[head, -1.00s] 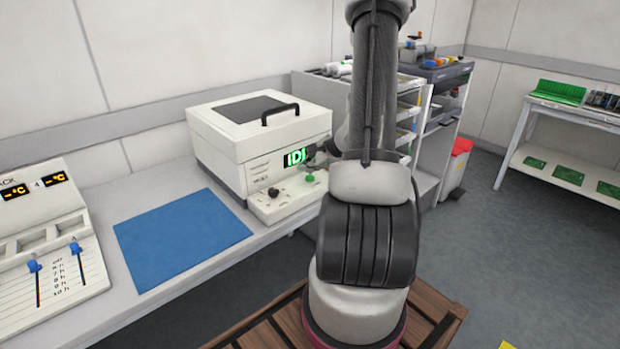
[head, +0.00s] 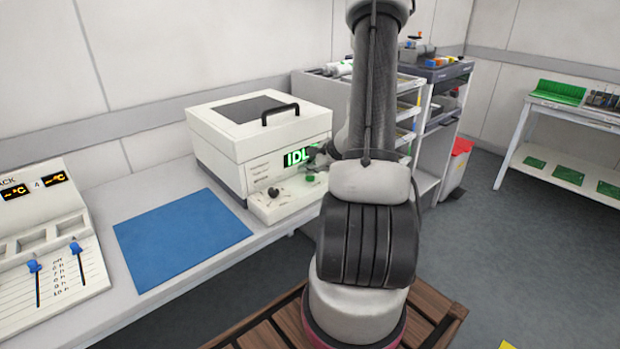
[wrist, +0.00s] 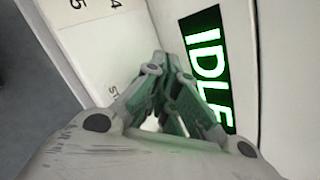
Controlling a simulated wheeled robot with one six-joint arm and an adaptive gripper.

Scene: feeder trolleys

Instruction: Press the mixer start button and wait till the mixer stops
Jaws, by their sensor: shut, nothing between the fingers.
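The mixer (head: 224,135) is a white box with a dark lid window and a black handle, standing on the bench. Its green display (head: 296,158) reads IDLE, partly covered by my arm in the head view; it also shows in the wrist view (wrist: 203,60). A green start button (head: 310,177) sits on the mixer's front ledge, beside a dark knob (head: 273,192). My gripper (wrist: 165,62) is shut and empty, close to the front panel. In the head view it is mostly hidden by my arm, near the button. In the wrist view the button is not visible, so contact cannot be told.
A blue mat (head: 182,238) lies on the bench left of the mixer. A panel with blue sliders (head: 62,285) is at far left. Shelving (head: 420,150) stands behind my arm, and a white table (head: 545,125) with green boards is at right.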

